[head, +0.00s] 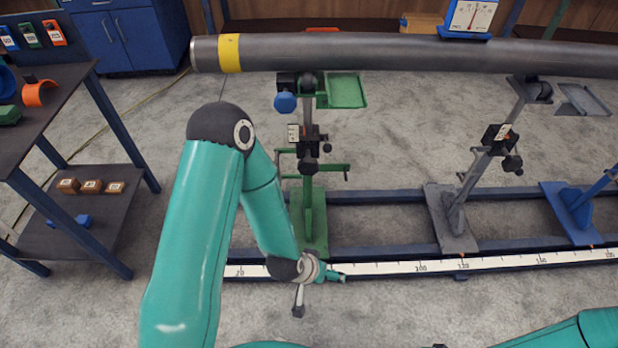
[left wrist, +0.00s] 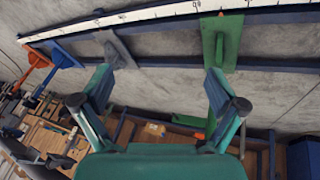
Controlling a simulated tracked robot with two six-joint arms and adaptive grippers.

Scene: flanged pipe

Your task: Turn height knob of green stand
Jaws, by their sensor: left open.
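The green stand (head: 313,222) stands upright on the rail, under the left part of the pipe. It carries a dark clamp block with black knobs (head: 309,167) partway up its post, and a blue knob (head: 285,103) sits near its top. I cannot tell which is the height knob. My left gripper (head: 322,281) is low in front of the stand's base, below and apart from the knobs. In the left wrist view its fingers (left wrist: 160,82) are spread and empty. The green stand's base (left wrist: 222,42) shows beyond the right finger there. My right gripper is out of frame.
The grey pipe (head: 400,55) lies across the stands. A grey stand (head: 452,218) and a blue stand (head: 572,207) are to the right. A white scale (head: 390,267) runs along the rail's front. A dark shelf (head: 95,205) stands at left.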

